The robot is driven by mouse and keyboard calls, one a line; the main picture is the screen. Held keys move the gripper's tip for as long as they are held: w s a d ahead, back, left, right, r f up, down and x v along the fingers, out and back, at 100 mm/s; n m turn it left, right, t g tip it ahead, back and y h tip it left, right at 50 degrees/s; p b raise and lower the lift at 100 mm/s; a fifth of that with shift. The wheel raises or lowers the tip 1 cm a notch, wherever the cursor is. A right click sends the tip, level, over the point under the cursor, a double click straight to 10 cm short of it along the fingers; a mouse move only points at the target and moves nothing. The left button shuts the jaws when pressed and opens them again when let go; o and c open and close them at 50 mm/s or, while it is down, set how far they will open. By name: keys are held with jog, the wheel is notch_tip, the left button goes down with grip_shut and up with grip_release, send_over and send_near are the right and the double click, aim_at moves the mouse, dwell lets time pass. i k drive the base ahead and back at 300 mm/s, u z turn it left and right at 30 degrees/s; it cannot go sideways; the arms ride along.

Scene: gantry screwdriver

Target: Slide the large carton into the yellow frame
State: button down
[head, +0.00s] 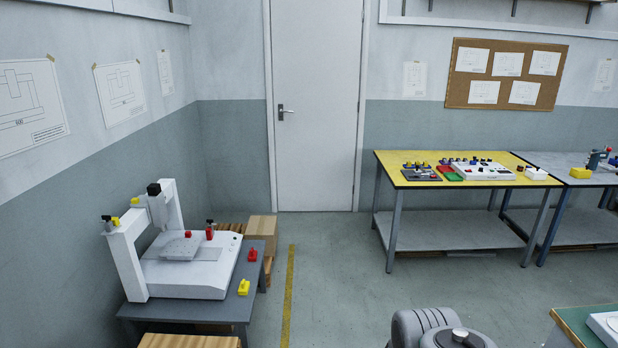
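A brown carton (261,229) stands near the left wall, behind the small grey table, on or beside wooden slats; its lower part is partly hidden by the table. I cannot tell if it is the large one. A yellow line (289,290) runs along the floor to the right of that table, away from me toward the door. No complete yellow frame shows, and I cannot tell if this line is part of one. My gripper is not in view; only a rounded grey part, probably of my arm, shows at the bottom edge.
The grey table (190,307) at left carries a white gantry machine (190,270). A yellow-topped workbench (395,168) with parts stands at right, beside a grey bench (560,160). A green-topped table (570,318) fills the lower right corner. Floor before the closed door (315,110) is clear.

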aim_at(263, 227)
jog(key=z, duration=0.15)
jog(key=i, duration=2.45)
jog(key=u, duration=0.6)
jog(key=i, duration=2.2)
jog(key=u, duration=0.65)
